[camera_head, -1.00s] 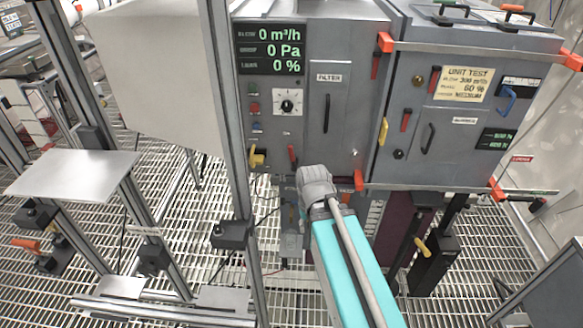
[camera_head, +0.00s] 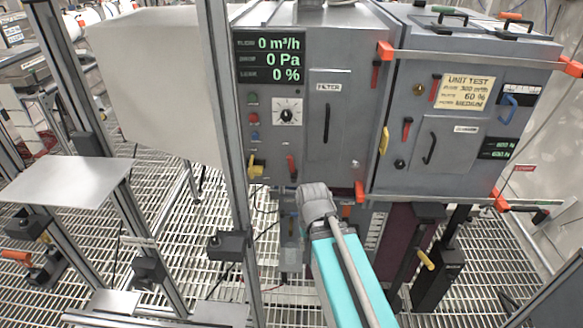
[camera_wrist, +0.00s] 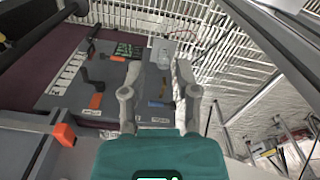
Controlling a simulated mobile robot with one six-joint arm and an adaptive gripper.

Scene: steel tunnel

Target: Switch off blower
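A grey cabinet (camera_head: 340,100) carries a control panel with a display (camera_head: 270,58) reading 0 m³/h, 0 Pa and 0 %. No label naming the blower is readable. My gripper (camera_wrist: 158,72) shows in the wrist view, its two fingers spread apart with nothing between them. Beyond it is a grey panel (camera_wrist: 70,88) with dark handles and orange parts.
A second cabinet (camera_head: 465,150) with a "UNIT TEST" note and orange-cornered rails stands at right. A metal upright (camera_head: 228,150) passes just left of the panel. A flat plate (camera_head: 65,183) and frame posts stand at left. The floor is open grating (camera_head: 185,235).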

